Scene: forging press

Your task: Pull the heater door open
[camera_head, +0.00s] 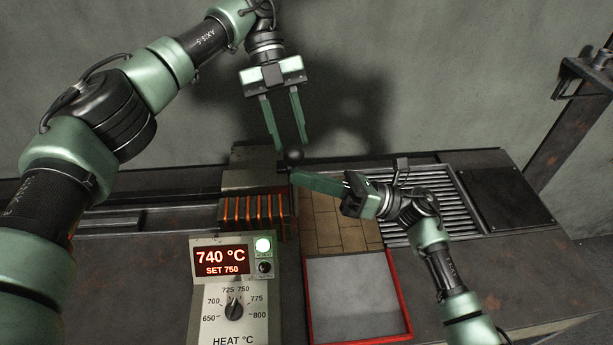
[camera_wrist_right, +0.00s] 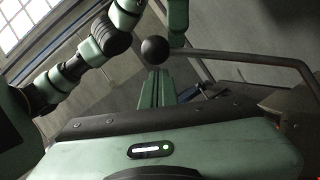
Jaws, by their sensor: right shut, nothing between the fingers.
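A black ball knob (camera_head: 295,156) shows at the back of the bench, near the heater's brick-lined floor (camera_head: 335,222); it also shows in the right wrist view (camera_wrist_right: 154,50). I cannot make out a door panel clearly. My left gripper (camera_head: 291,147) points down with its fingers apart, its tips close above and around the knob in the picture; I cannot tell whether they touch it. My right gripper (camera_head: 294,177) is shut and empty, its fingers pointing left just below the knob. In the right wrist view its fingers (camera_wrist_right: 156,75) point toward the knob.
A heater control panel (camera_head: 234,290) reads 740 °C, set 750, with a green light lit. Glowing orange bars (camera_head: 255,209) lie left of the bricks. A red-edged grey tray (camera_head: 400,285) is in front. A slatted grate (camera_head: 440,200) and dark plate (camera_head: 505,195) lie to the right.

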